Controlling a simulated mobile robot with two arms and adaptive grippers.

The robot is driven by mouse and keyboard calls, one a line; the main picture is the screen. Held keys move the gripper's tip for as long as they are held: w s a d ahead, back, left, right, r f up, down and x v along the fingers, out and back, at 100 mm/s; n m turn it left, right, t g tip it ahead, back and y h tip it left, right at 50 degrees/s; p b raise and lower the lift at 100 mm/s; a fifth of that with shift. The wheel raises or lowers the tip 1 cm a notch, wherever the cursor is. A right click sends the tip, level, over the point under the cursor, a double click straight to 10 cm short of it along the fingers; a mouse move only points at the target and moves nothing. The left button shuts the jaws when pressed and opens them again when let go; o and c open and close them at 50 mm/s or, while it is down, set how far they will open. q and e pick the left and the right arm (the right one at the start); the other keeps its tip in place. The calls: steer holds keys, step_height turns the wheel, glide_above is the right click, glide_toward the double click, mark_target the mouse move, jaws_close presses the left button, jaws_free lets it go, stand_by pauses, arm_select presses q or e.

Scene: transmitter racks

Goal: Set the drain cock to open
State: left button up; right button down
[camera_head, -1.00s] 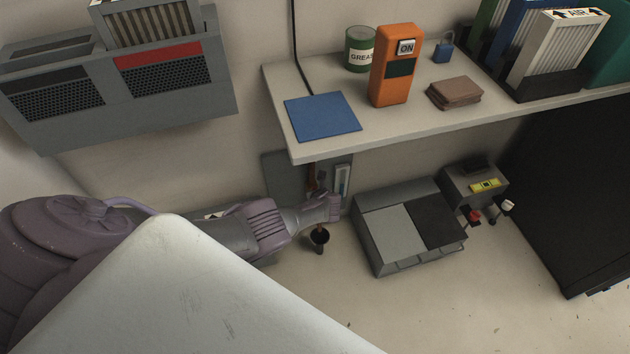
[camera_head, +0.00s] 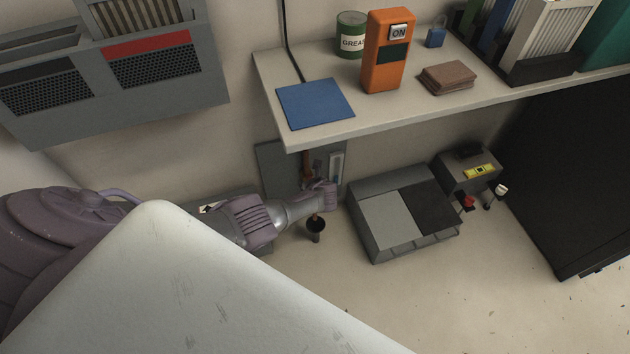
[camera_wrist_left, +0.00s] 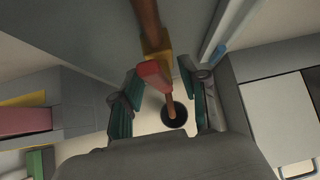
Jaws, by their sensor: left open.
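The drain cock shows in the left wrist view as a brass body (camera_wrist_left: 155,44) on a copper pipe (camera_wrist_left: 145,14), with a red lever (camera_wrist_left: 153,76) on it. A copper outlet (camera_wrist_left: 170,106) points down to a black drain cup (camera_wrist_left: 174,116). My left gripper (camera_wrist_left: 165,100) is open, its teal-padded fingers to either side of the red lever and outlet; contact cannot be told. In the head view my left gripper (camera_head: 327,194) is at the pipe below the shelf, above the black cup (camera_head: 316,225), and hides most of the cock. My right gripper is not in view.
A shelf (camera_head: 400,117) overhangs the cock, holding a blue mat (camera_head: 315,103) and an orange device (camera_head: 387,55). A grey box (camera_head: 385,252) stands right of my gripper. A grey panel (camera_head: 275,170) is behind the pipe. Bare floor (camera_head: 400,300) lies in front.

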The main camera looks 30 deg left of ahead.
arm_select(q)
steer(key=v, duration=1.1)
steer(key=shift+r, duration=0.15)
steer(key=shift+s, duration=0.1)
